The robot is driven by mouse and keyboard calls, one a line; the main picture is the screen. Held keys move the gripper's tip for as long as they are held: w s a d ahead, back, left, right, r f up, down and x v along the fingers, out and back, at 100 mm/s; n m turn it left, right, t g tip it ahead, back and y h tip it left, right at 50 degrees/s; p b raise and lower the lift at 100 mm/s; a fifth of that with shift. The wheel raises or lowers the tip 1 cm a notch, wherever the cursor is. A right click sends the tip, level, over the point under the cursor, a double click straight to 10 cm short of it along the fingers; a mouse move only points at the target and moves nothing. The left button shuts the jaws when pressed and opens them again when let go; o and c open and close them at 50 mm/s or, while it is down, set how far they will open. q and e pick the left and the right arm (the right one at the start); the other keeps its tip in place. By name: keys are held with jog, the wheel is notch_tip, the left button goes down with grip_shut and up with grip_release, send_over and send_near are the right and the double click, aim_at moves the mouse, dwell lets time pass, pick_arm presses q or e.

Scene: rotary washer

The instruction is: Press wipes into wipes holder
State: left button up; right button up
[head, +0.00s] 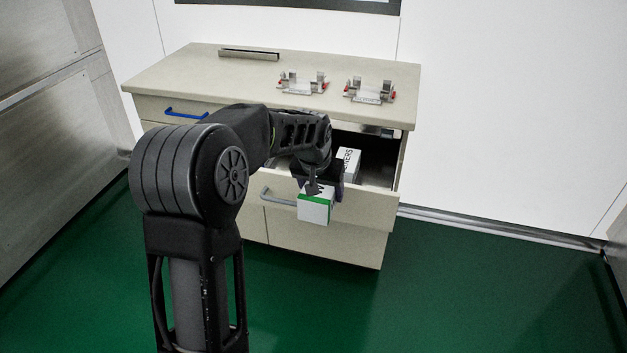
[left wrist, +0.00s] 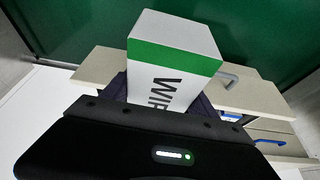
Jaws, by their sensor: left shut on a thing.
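My left gripper (head: 314,187) is shut on a white box of wipes with a green band (head: 315,207). It holds the box in front of the open drawer, above the floor. The box also shows in the left wrist view (left wrist: 172,62), with part of a "WIP" label visible and its lower part hidden by the gripper. Two metal holders with red ends stand on the cabinet top, the left one (head: 303,84) and the right one (head: 369,92). I cannot tell which is the wipes holder. My right gripper is not in view.
The beige cabinet (head: 190,68) has an open right drawer (head: 369,207) with another white box (head: 348,163) inside. A long metal bar-shaped piece (head: 249,54) lies at the back of the top. The front left of the top is clear.

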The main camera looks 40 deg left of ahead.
pick_arm(q)
jog(key=s+d+f+m+b, duration=0.1)
jog(key=s+d+f, duration=0.1)
jog(key=d+f, duration=0.4)
jog(key=s+d+f+m+b, duration=0.1)
jog(key=s+d+f, duration=0.2)
jog(key=d+f, duration=0.4)
jog(key=s+d+f+m+h+b, duration=0.1)
jog(key=s+d+f, duration=0.2)
jog(key=d+f, duration=0.4)
jog(key=shift+d+f, duration=0.2)
jog(key=shift+d, duration=0.15)
jog(key=shift+s, duration=0.1)
